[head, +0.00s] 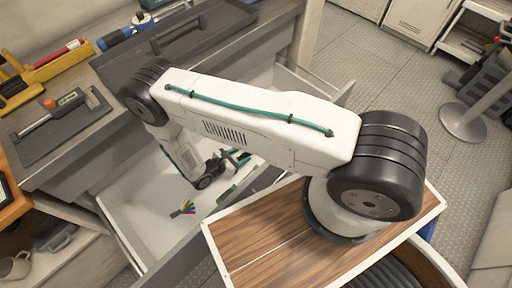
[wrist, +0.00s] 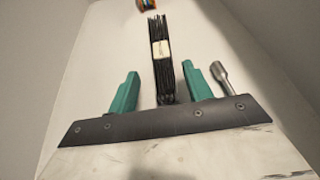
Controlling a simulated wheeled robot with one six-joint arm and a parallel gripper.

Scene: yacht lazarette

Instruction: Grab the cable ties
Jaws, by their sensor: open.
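A bundle of thin black strips with a white label band, which looks like the cable ties (wrist: 161,50), lies on the pale drawer floor in the wrist view. My gripper (wrist: 160,72) is open, with one teal finger on each side of the bundle's near end. The bundle reaches beyond the fingertips. I cannot tell how far above the floor the fingers are, or whether they touch it. In the head view my arm reaches down into the open drawer (head: 150,228) and mostly hides the gripper and the black bundle.
A multicoloured bundle (head: 183,208) lies in the drawer, and beyond the black strips in the wrist view (wrist: 147,4). A metal-shafted tool (wrist: 220,73) lies just right of the right finger. The drawer walls enclose the space. The grey worktop (head: 110,80) above holds several tools.

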